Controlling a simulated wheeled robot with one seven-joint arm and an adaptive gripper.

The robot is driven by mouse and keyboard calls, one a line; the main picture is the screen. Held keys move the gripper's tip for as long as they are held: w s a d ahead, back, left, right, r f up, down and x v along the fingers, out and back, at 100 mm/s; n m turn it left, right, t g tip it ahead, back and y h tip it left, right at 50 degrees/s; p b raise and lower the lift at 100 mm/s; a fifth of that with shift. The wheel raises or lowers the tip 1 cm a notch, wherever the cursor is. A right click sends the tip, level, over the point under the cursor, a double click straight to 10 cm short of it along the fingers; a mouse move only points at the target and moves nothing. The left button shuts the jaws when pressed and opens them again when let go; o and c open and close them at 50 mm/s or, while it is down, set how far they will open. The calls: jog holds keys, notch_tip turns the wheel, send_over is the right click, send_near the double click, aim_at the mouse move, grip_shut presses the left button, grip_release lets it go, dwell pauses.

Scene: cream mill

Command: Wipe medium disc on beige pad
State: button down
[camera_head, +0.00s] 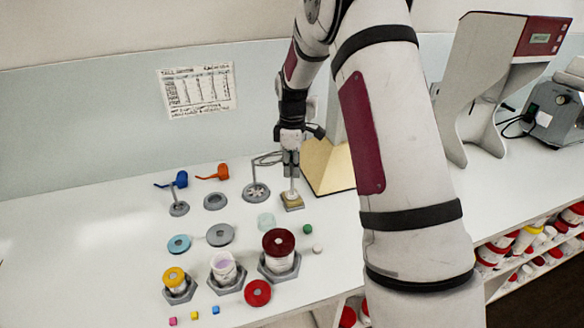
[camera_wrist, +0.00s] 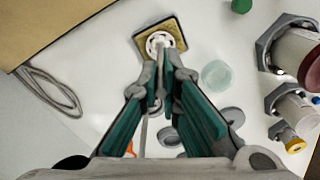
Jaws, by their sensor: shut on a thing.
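My gripper (camera_head: 291,160) is shut on the thin upright stem (camera_head: 292,182) of a disc tool. It also shows in the wrist view (camera_wrist: 160,100), its fingers closed on the stem. The tool's pale perforated disc (camera_wrist: 158,42) is over the beige pad (camera_wrist: 177,27) and appears to rest on it; exact contact is hard to tell. In the head view, the small square pad (camera_head: 292,206) lies on the counter below my gripper, and the disc is hard to make out.
Two other stemmed discs stand left of the pad, one (camera_head: 256,192) close by and one (camera_head: 179,209) farther left, with a grey ring (camera_head: 215,201) between them. Jars in hexagonal holders (camera_head: 278,265) stand nearer.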

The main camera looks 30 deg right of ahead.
jog(key=shift+f, duration=0.2)
jog(key=shift+s, duration=0.15)
dwell(0.3)
jog(key=shift+s+a+p, duration=0.1)
jog(key=shift+s+p, duration=0.3)
jog(key=shift+s, duration=0.05)
jog(key=shift+w, duration=0.25)
jog(key=shift+w+b, duration=0.4)
jog(key=shift+b, duration=0.05)
jog(key=shift+w+d+b, duration=0.2)
jog(key=shift+w+b, duration=0.25)
jog(key=shift+w, duration=0.1)
jog(key=shift+s, duration=0.2)
jog(key=shift+s+a+p, duration=0.1)
jog(key=shift+s+p, duration=0.25)
jog(key=shift+p, duration=0.05)
